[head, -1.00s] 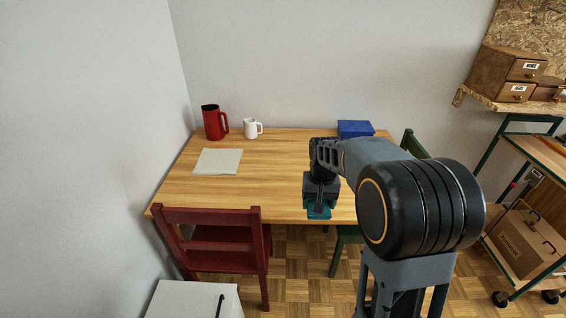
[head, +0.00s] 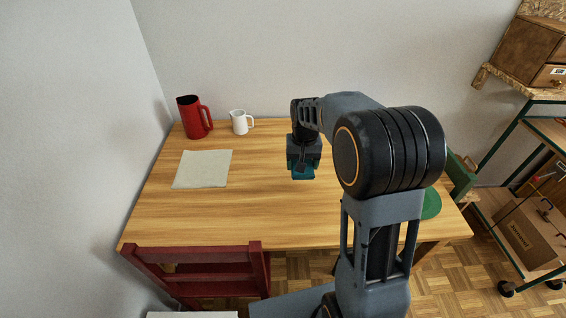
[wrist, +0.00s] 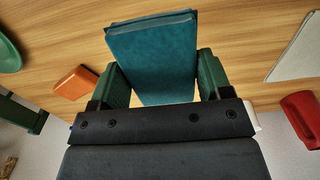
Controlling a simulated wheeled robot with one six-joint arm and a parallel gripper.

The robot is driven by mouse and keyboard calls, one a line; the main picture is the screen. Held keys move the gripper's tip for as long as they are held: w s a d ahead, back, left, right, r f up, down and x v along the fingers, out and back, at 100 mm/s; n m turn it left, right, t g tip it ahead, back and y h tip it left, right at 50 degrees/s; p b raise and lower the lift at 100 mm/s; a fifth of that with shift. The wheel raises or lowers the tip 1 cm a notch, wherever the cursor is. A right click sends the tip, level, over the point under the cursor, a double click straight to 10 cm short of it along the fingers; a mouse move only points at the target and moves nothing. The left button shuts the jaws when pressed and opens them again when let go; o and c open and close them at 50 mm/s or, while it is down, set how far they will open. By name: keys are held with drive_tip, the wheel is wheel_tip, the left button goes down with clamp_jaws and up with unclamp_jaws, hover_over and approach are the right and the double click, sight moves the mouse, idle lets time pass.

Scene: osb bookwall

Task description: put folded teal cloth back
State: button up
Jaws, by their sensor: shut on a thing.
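The folded teal cloth (wrist: 155,55) is a thick, flat teal block between the two fingers of my gripper (wrist: 163,80) in the wrist view. My gripper is shut on it. In the head view, my gripper (head: 303,168) is over the middle of the wooden table (head: 215,215), with the teal cloth (head: 303,174) showing at its lower end. The cloth appears to be above the tabletop, but its height is hard to tell. My arm hides part of the table's right side.
A pale square mat (head: 203,169), a red pitcher (head: 194,117) and a white mug (head: 239,122) are on the table's left. A green round thing (head: 431,204) is at the right. An orange block (wrist: 75,82) shows in the wrist view. A red chair (head: 205,270) stands in front.

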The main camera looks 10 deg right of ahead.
drive_tip(key=w+a+f, duration=0.2)
drive_tip(key=w+f, duration=0.1)
drive_tip(key=w, duration=0.4)
hover_over(285, 171)
drive_tip(key=s, duration=0.1)
wheel_tip(285, 171, down, 5)
drive_tip(key=shift+r+p, duration=0.1)
drive_tip(key=shift+p, duration=0.3)
drive_tip(key=shift+w+a+f, duration=0.15)
drive_tip(key=shift+w+f, duration=0.3)
drive_tip(key=shift+f, duration=1.7)
drive_tip(key=shift+f, duration=0.1)
drive_tip(key=o, duration=0.9)
